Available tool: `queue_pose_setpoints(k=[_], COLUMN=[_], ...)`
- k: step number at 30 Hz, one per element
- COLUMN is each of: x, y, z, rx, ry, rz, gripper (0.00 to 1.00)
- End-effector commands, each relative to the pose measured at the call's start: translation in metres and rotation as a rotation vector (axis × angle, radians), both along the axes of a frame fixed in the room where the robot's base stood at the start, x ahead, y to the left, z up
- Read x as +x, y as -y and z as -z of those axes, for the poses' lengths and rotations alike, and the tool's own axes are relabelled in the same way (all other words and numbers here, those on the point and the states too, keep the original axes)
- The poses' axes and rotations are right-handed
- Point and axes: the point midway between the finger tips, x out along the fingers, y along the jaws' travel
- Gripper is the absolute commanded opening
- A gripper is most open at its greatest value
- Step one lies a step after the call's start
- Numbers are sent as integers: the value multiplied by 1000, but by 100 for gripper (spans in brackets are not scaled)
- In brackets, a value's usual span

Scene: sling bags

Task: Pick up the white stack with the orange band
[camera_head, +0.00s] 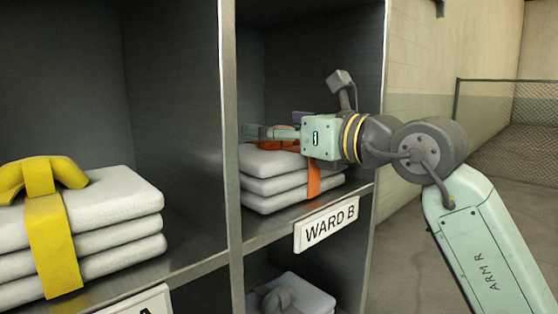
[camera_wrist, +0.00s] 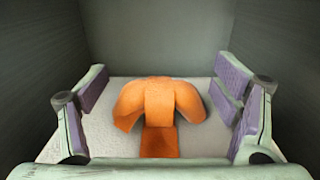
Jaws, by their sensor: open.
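The white stack with the orange band (camera_head: 272,185) lies in the upper compartment above the WARD B label. It is made of white folded layers with an orange band and a bow on top. My gripper (camera_head: 270,131) is in that compartment just above the stack and hides part of the bow in the head view. In the wrist view the orange bow (camera_wrist: 160,108) sits centred between my open fingers (camera_wrist: 165,105), with white cloth on both sides. The fingers hold nothing. I cannot tell whether they touch the cloth.
A white stack with a yellow band (camera_head: 95,225) lies in the left compartment. A metal divider (camera_head: 230,150) separates the two. The WARD B sign (camera_head: 326,224) hangs on the shelf edge. Another white bundle with a grey band (camera_head: 292,297) lies below. Compartment walls stand close around my gripper.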

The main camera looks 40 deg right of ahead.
Motion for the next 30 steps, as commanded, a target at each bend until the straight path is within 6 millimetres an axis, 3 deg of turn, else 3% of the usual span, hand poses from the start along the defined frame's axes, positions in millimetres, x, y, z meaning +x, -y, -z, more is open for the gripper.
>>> queue_pose_setpoints(k=[4,30], x=[0,-1], y=[0,0], z=[1,1], rx=[0,0], ry=[0,0], rz=[0,0], gripper=[80,22])
